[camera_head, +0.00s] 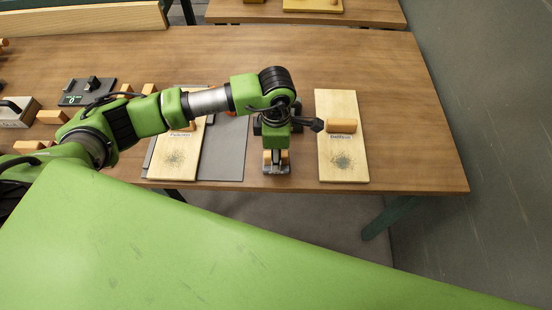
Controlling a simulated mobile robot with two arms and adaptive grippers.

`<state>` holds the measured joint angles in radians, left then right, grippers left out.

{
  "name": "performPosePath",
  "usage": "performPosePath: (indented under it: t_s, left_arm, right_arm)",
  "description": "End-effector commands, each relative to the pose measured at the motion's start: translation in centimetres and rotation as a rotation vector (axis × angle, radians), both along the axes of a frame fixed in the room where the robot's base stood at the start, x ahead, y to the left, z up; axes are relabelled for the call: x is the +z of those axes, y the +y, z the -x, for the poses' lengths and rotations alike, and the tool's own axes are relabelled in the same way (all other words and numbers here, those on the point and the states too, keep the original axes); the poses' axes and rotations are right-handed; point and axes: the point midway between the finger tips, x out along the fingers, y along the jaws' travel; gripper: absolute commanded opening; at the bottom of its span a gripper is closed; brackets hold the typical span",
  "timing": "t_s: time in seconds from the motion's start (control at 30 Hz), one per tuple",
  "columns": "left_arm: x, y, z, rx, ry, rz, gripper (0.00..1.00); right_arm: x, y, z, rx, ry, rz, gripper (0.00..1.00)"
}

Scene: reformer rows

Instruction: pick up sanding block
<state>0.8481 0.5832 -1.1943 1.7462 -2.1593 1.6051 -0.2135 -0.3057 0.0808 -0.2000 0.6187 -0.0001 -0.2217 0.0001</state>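My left arm comes in from the left and reaches across the table. My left gripper (276,160) points down near the table's front edge, between two pale boards. A small orange-brown wooden block (267,156) shows at its fingertips, partly covered by the gripper. I cannot tell whether the fingers are closed on it or only around it. A similar tan block (342,126) lies on the right pale board (343,168), apart from the gripper. I cannot tell from looks which block is the sanding block. My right gripper is not in view.
The left pale board (172,165) lies by a dark grey mat (226,158), partly under my arm. Several small wooden blocks, a black plate (70,99) and a grey handled tool (15,117) sit at the left. The table (410,110) is clear at the right.

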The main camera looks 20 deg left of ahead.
Motion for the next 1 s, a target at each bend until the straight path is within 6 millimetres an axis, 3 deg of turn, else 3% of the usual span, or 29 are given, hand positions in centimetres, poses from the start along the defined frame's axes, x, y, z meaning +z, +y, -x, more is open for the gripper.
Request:
performPosePath:
  t_s: [0.03, 0.1, 0.63, 0.77, 1.0]
  left_arm:
    - [0.0, 0.0, 0.0, 0.000, 0.000, 0.000, 0.17]
    - [0.0, 0.0, 0.0, 0.000, 0.000, 0.000, 0.00]
    - [1.0, 0.0, -0.1, -0.001, -0.003, 0.001, 0.00]
    - [3.1, 0.0, -0.1, -0.002, -0.008, 0.003, 0.00]
    - [8.6, -0.8, 4.6, -0.006, -0.008, 0.003, 0.00]
  right_arm:
    - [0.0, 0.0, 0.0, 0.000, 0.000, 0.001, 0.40]
    - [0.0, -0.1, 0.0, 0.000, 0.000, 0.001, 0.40]
    - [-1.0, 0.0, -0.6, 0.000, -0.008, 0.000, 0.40]
    - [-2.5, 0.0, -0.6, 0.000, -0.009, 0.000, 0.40]
    - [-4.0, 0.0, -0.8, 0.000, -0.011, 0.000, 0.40]
